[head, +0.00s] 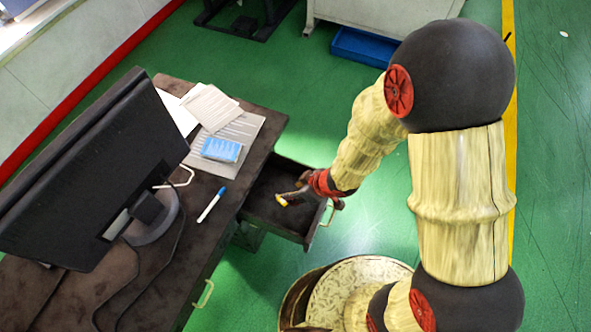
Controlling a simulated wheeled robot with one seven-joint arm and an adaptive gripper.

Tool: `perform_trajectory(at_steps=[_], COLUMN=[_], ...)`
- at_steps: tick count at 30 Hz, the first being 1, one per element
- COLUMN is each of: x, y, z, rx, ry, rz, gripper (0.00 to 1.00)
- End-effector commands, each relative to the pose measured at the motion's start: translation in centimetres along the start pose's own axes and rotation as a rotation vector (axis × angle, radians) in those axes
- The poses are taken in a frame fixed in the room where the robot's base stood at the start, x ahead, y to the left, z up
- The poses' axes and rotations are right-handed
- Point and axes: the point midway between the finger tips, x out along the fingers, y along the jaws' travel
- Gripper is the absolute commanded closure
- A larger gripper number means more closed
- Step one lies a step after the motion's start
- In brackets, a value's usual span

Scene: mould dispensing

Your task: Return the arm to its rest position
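My arm (458,180) reaches down from the right side of the head view. My gripper (312,206) is at the open drawer (262,208) of the desk, over its front right part. Its fingers look spread apart, one over the inside of the drawer and one near the drawer front. A small yellow and white piece (282,200) shows at the end of the left finger. I cannot tell whether it is a fingertip or a thing in the drawer.
The dark desk (225,245) bears a monitor (95,165), papers (212,106), a blue pack (221,150) and a marker (211,205). The drawer handle (328,214) sticks out near my gripper. A blue bin (362,47) lies at the back. Green floor is clear between.

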Motion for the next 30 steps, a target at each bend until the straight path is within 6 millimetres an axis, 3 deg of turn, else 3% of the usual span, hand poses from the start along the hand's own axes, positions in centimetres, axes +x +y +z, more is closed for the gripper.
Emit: perform_trajectory(at_steps=[8, 11, 14, 18, 22, 26, 30], x=[-0.1, -1.2, -4.2, -11.6, -19.4, -26.8, -33.6], y=[0.2, 1.8, 5.3, 10.9, 13.8, 14.0, 11.7], z=[-0.1, -0.7, -1.7, -2.7, -2.4, -1.4, -0.1], rx=[0.001, 0.014, 0.052, 0.167, 0.31, 0.465, 0.631], ry=[0.0, -0.003, -0.014, -0.044, -0.068, -0.078, -0.072], rz=[0.006, 0.051, 0.153, 0.342, 0.476, 0.558, 0.586], gripper=[0.61, 0.61, 0.61, 0.61, 0.61, 0.61, 0.61])
